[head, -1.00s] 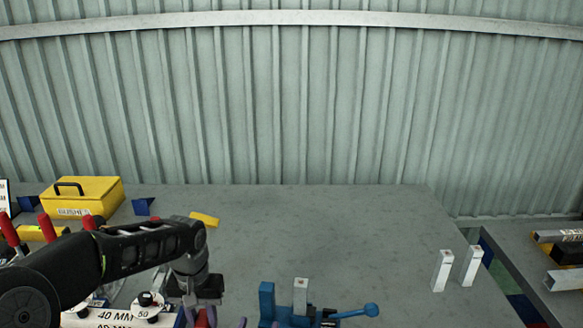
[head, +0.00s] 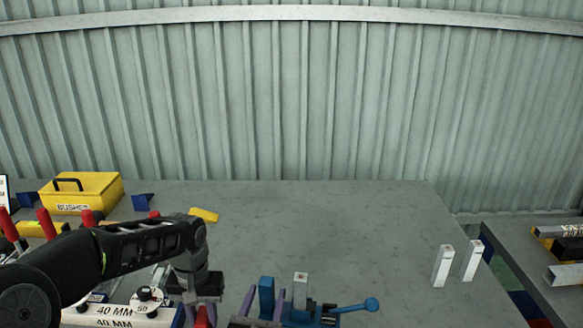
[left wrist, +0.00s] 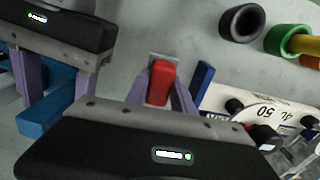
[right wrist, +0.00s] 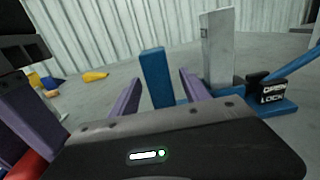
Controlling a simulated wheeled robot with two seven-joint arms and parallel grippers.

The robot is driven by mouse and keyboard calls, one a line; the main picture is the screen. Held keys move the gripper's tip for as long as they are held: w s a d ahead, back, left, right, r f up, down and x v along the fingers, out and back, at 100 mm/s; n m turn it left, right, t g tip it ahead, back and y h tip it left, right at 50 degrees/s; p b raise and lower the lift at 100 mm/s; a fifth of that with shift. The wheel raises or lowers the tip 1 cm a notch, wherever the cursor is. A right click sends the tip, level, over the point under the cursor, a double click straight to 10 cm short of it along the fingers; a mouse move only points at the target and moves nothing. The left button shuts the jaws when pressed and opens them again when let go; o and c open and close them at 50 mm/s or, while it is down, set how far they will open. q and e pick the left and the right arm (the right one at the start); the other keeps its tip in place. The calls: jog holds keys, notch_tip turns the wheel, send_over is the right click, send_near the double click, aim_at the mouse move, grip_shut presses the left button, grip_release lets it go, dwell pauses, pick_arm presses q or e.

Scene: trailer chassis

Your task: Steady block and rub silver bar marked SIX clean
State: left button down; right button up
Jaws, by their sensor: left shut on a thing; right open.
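My left gripper (head: 203,314) is shut on a red block-like piece (left wrist: 162,82) with a grey end, seen between its purple fingers in the left wrist view. My right gripper (right wrist: 158,92) is open, its purple fingers pointing at a blue upright block (right wrist: 156,78). In the head view this block (head: 266,296) shows between those fingers; contact cannot be told. A silver bar (right wrist: 217,52) stands upright just beyond, at the blue clamp base; it also shows in the head view (head: 300,291). I cannot read SIX on any bar.
A blue lever (head: 357,307) sticks out right of the clamp. Two other silver bars (head: 443,265) (head: 471,261) stand at the table's right edge. A yellow case (head: 82,192) and white 40 MM pieces (head: 115,312) are at left. The table's middle is clear.

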jog(key=shift+w+d, duration=0.2)
jog(key=shift+w, duration=0.8)
jog(key=shift+w+d, duration=0.15)
jog(key=shift+w, duration=0.8)
jog(key=shift+c, duration=0.5)
grip_shut()
dwell(0.4)
